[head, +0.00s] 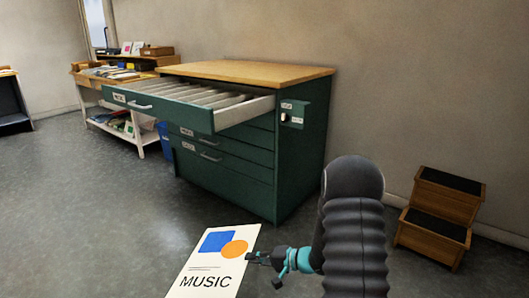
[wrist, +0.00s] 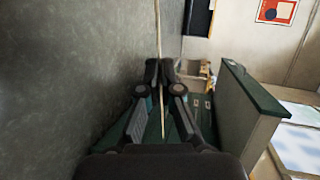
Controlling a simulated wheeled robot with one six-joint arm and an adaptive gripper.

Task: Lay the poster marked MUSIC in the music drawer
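The white poster (head: 205,262) marked MUSIC has a blue square and an orange circle. It is held up at the bottom of the head view, in front of the cabinet. My gripper (head: 262,258) is shut on its right edge. In the wrist view the poster (wrist: 158,30) shows edge-on as a thin line between the fingers of my gripper (wrist: 160,72). The green cabinet (head: 300,165) has its top drawer (head: 165,113) pulled out, with pale dividers inside. The label on that drawer is too small to read surely. The lower drawers look shut.
A brown step stool (head: 440,215) stands at the right by the wall. A table (head: 85,82) with papers and a blue bin (head: 163,139) stand behind the open drawer. The grey floor (head: 80,210) at the left front is clear.

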